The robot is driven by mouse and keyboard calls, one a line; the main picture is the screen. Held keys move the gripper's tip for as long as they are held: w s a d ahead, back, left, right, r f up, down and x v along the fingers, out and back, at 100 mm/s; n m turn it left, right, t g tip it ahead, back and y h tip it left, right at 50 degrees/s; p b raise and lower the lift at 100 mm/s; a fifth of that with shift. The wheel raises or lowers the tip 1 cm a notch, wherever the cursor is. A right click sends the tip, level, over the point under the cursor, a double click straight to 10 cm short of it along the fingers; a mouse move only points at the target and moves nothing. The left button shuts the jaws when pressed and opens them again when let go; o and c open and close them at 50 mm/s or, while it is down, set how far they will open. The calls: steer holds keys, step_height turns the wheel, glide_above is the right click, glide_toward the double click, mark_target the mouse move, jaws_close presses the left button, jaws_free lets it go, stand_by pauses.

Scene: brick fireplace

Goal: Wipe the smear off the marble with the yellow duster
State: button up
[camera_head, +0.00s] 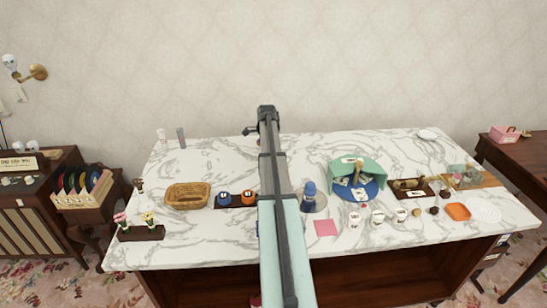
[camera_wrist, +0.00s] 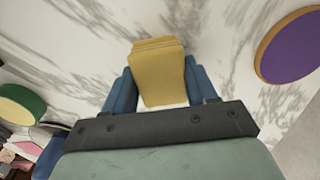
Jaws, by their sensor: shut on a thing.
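In the wrist view my gripper (camera_wrist: 160,72) has its blue fingers on both sides of the yellow duster (camera_wrist: 159,70), shut on it. The duster is a folded, mustard-yellow block, over the white, grey-veined marble top (camera_wrist: 90,50). I cannot tell whether it touches the marble. In the head view the marble top (camera_head: 330,150) covers the wide table, and my arm hides a strip down its middle. The duster and the fingers cannot be made out there. I cannot tell any smear from the grey veins in either view.
The back marble is mostly clear.

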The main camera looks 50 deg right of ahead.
steer(key=shift+w, duration=0.4)
steer(key=shift+s+d, duration=0.25)
steer(key=shift+d, duration=0.3)
steer(key=shift+s+d, duration=2.15)
steer(key=shift+w+a, duration=2.4)
steer(key=shift+a, duration=0.05)
steer(key=shift+w+a+r, duration=0.1)
steer(key=shift+w, duration=0.05)
steer(key=shift+r, duration=3.95)
